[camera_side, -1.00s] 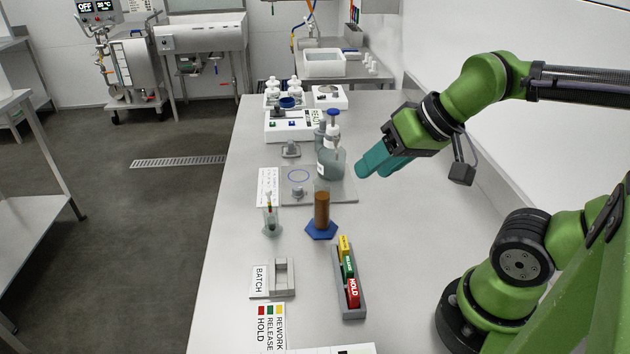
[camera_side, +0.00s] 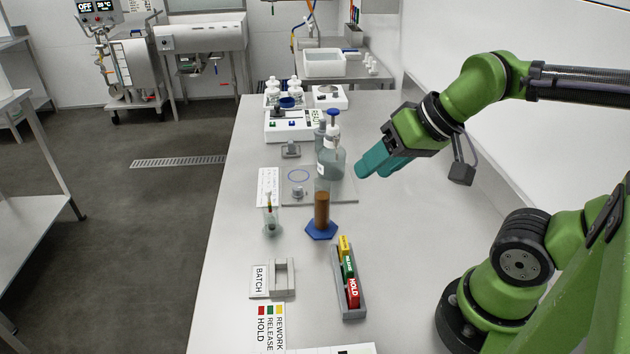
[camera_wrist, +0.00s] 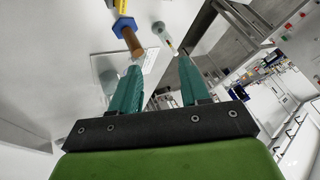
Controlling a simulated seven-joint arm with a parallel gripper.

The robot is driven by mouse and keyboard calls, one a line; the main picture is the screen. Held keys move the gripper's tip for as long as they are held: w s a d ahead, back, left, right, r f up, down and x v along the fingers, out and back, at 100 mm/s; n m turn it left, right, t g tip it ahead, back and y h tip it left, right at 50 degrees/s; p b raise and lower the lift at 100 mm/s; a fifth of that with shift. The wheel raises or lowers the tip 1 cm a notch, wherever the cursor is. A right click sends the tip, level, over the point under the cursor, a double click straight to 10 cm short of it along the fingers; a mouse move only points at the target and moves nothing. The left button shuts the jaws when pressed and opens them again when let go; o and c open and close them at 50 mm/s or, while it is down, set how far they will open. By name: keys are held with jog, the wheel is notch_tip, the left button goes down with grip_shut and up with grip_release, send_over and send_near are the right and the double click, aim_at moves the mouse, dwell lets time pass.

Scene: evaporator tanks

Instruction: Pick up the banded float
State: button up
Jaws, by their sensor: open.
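The jar and stem also show in the wrist view (camera_wrist: 168,40), beyond and between my fingertips. My gripper (camera_side: 369,170) hangs in the air over the right of the bench, to the right of the jar and well apart from it. Its teal fingers are open, with nothing between them, and also show in the wrist view (camera_wrist: 158,64).
A brown-filled cylinder on a blue hexagonal foot (camera_side: 321,229) stands right of the jar. A blue-capped bottle (camera_side: 331,160) stands on a grey plate behind. A rack of coloured tags (camera_side: 349,280) and a BATCH holder (camera_side: 272,281) are in front.

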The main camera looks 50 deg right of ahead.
dwell(0.4)
jog(key=n+g+h, duration=0.2)
jog(key=n+g, duration=0.2)
jog(key=g, duration=0.3)
send_over(268, 190)
notch_tip(268, 190, down, 16)
jog(key=shift+f, duration=0.25)
jog(key=c, duration=0.7)
